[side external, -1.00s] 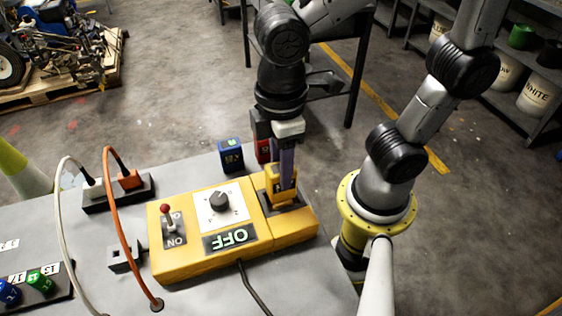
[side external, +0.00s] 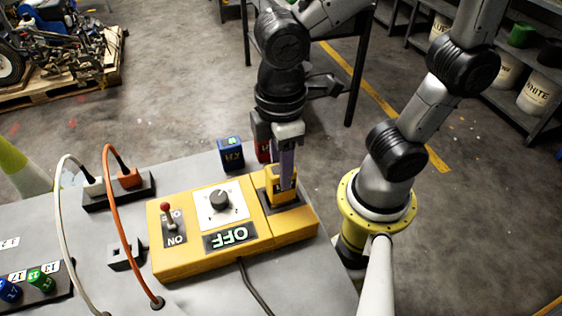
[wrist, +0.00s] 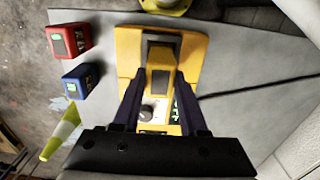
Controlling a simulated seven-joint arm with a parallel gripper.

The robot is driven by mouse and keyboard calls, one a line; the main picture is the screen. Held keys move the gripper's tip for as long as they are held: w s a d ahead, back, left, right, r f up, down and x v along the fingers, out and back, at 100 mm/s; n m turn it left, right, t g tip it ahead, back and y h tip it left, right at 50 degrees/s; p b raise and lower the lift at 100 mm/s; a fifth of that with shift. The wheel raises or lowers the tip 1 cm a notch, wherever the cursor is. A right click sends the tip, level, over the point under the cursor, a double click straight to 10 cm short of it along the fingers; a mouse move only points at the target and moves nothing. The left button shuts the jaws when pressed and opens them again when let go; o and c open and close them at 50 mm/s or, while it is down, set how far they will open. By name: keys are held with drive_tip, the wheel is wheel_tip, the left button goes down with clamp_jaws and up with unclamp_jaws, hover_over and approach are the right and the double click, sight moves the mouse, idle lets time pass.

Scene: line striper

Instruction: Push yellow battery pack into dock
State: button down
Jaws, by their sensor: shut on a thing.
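The yellow battery pack (side external: 273,183) stands upright at the black dock (side external: 292,205) on the right end of the yellow control box (side external: 205,262). Its lower end appears to be inside the dock opening; how deep it sits is hidden. My gripper (side external: 286,182) points down from above and is shut on the pack. In the wrist view the two dark fingers of my gripper (wrist: 160,78) are on either side of the pack (wrist: 161,56). The control box also shows in the wrist view (wrist: 192,52).
A blue battery pack (side external: 231,154) and a red one (side external: 263,150) stand behind the box. The box carries a red-tipped lever (side external: 168,212), a dial (side external: 219,198) and an OFF display (side external: 230,236). Orange (side external: 117,220) and white (side external: 68,220) cables arch at left.

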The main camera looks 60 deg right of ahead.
drive_tip(key=shift+f, duration=1.7)
idle(0.7)
drive_tip(key=shift+c, duration=0.2)
unclamp_jaws()
drive_tip(key=shift+r, duration=0.1)
drive_tip(key=shift+r, duration=3.4)
drive_tip(key=shift+w+d, duration=0.15)
drive_tip(key=d+r+m+t, duration=0.2)
drive_tip(key=d+m+t, duration=0.3)
drive_tip(key=d+m, duration=0.4)
drive_tip(key=s+d, duration=0.1)
drive_tip(key=d, duration=0.3)
drive_tip(key=shift+t, duration=0.3)
